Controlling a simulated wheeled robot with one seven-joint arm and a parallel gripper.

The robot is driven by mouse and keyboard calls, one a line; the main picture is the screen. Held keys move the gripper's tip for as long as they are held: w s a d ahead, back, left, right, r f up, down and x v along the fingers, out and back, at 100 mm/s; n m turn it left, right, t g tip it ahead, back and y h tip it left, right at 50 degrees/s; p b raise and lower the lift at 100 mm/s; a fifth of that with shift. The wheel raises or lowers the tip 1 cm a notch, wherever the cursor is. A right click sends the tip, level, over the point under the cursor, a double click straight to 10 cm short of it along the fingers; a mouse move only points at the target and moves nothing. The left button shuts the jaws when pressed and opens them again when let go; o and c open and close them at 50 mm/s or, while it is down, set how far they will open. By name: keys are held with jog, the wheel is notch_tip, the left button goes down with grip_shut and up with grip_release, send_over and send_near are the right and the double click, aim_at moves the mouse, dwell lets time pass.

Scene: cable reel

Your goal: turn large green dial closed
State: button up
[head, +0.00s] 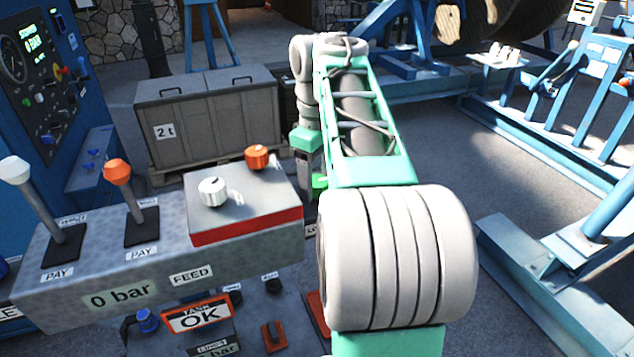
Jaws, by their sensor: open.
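A small bright green part (320,182) shows just left of my forearm, beyond the control box. It looks like the green dial, but my arm hides most of it, so I cannot read its size or its setting. My gripper (307,176) points down beside the green part, at the far right end of the console. Its fingertips are mostly hidden, and I cannot tell whether they touch the dial. My gripper is open.
A grey box with a red band (246,226) carries a white knob (212,191) and an orange knob (257,157). White (38,205) and orange (131,190) levers stand left of it. Grey weights (210,118) stand behind. Blue frames (560,190) stand right, with open floor between.

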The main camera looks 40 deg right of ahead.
jog(key=shift+c, duration=0.6)
jog(key=c, duration=1.3)
jog(key=shift+o, duration=0.2)
jog(key=shift+n, duration=0.3)
jog(key=n, duration=0.3)
jog(key=shift+n, duration=0.3)
jog(key=n, duration=0.4)
jog(key=shift+n, duration=0.3)
jog(key=n, duration=0.9)
jog(key=shift+p, duration=0.3)
